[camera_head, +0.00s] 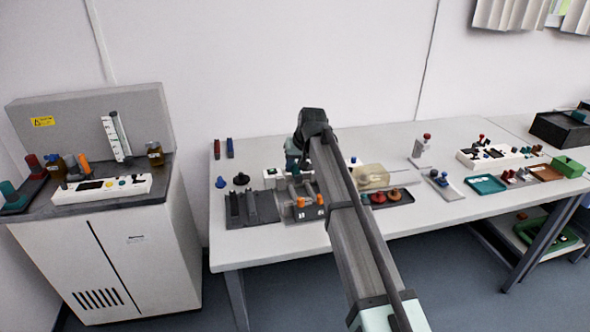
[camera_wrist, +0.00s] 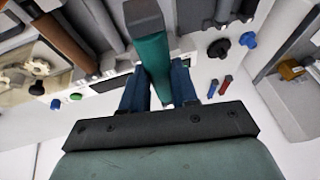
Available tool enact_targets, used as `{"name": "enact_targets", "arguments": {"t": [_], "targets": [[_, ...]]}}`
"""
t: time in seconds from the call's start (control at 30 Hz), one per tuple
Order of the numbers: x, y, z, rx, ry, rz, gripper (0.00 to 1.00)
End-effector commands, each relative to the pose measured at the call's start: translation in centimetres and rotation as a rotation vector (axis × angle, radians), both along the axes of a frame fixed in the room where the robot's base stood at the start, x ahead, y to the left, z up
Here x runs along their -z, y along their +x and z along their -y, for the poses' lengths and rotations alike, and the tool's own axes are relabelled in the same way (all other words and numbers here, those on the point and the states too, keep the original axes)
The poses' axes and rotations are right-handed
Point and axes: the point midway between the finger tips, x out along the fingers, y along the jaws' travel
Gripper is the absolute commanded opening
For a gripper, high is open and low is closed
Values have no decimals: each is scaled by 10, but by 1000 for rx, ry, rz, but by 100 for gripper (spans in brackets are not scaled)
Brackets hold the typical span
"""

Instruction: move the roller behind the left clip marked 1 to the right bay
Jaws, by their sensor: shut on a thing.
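My gripper (camera_wrist: 158,72) is shut on a teal bar with a dark grey end block (camera_wrist: 143,15), which looks like the roller (camera_wrist: 153,58). In the head view my arm reaches over the grey printer fixture (camera_head: 265,219), and the fingers and held roller cannot be made out there. Two orange clips (camera_head: 301,203) stand at the fixture's front; their marks are too small to read surely. Dark upright posts (camera_head: 235,205) stand at the fixture's left side. My arm covers part of the fixture's right side, so the right bay cannot be told clearly.
A black knob (camera_head: 241,179) and a blue knob (camera_head: 220,182) stand left of the fixture. A red and a blue piece (camera_head: 230,148) lie behind. A dark tray (camera_head: 392,198) with round reddish parts is to the right. The table's front left is clear.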

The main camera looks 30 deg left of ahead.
Motion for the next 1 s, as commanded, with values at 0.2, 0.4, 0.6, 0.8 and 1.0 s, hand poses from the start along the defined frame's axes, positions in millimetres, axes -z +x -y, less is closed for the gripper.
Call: {"name": "enact_targets", "arguments": {"t": [0.2,0.4,0.6,0.8,1.0], "targets": [[0,0,0,0,0,0,0],[5,-11,-12,-2,-1,0,0],[20,-44,-45,-3,-1,0,0],[30,-63,-64,-1,1,1,0],[36,-66,-66,1,0,1,0]]}}
